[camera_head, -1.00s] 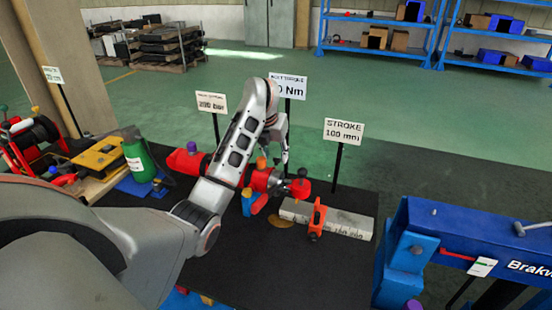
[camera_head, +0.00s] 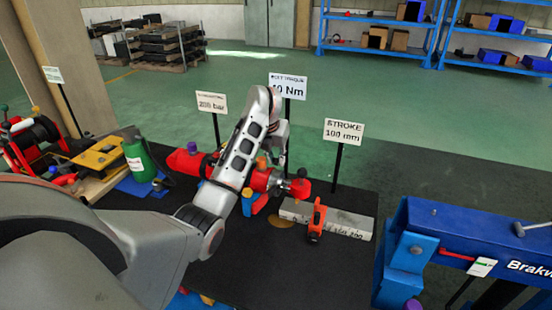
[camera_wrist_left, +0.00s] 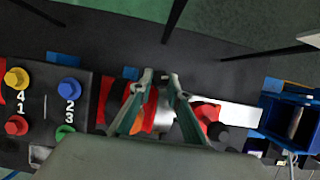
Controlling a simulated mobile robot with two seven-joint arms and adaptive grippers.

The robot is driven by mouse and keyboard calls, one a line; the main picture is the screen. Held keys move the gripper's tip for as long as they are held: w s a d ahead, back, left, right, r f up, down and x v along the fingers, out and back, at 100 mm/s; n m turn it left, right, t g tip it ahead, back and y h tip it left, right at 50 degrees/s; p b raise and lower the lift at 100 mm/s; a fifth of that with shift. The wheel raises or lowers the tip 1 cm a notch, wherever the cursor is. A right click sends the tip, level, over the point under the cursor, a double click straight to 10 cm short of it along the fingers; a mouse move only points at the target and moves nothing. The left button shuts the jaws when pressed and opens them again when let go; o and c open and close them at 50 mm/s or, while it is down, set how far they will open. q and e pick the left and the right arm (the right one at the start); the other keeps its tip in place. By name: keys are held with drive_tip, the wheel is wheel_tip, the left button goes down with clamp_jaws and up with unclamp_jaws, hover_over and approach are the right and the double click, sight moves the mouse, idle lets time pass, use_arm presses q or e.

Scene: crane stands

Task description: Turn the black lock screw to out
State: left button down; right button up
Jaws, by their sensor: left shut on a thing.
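The red cylinder (camera_head: 258,180) lies across the black table, with a silver rod (camera_wrist_left: 163,112) and red fittings at its right end. My left gripper (camera_wrist_left: 161,75) points down at the cylinder's rod end, its two fingertips close together. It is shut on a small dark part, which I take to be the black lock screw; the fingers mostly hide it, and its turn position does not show. My right gripper is not in view.
A grey scale bar with an orange clamp (camera_head: 316,220) lies right of the cylinder. A block with coloured, numbered knobs (camera_wrist_left: 45,105) is left in the wrist view. Sign posts stand behind, including the stroke sign (camera_head: 343,132). A blue press (camera_head: 440,245) stands at right.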

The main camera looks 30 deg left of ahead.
use_arm(q)
drive_tip(key=n+y, duration=0.1)
drive_tip(key=n+g+y, duration=0.1)
drive_tip(key=shift+w+d+n+y, duration=0.1)
drive_tip(key=shift+d+n+y, duration=0.3)
drive_tip(key=shift+w+d+f+n+g+y+b, duration=0.15)
drive_tip(key=shift+n+g+y, duration=0.15)
drive_tip(key=shift+n+y, duration=0.2)
drive_tip(key=shift+a+n+g+y+b, duration=0.15)
drive_tip(key=shift+n+g+y, duration=0.15)
drive_tip(key=shift+n+y, duration=0.15)
drive_tip(key=shift+d+n+g+y+b, duration=0.15)
drive_tip(key=shift+n+g+y+b, duration=0.3)
drive_tip(key=shift+n, duration=0.2)
drive_tip(key=shift+w+n+g+y+b, duration=0.1)
drive_tip(key=shift+n+g+y+b, duration=0.2)
drive_tip(key=shift+n+b, duration=0.25)
drive_tip(key=shift+n+g+b, duration=0.35)
drive_tip(key=shift+n+y+b, duration=0.3)
drive_tip(key=shift+y+b, duration=0.05)
drive_tip(key=shift+y, duration=0.05)
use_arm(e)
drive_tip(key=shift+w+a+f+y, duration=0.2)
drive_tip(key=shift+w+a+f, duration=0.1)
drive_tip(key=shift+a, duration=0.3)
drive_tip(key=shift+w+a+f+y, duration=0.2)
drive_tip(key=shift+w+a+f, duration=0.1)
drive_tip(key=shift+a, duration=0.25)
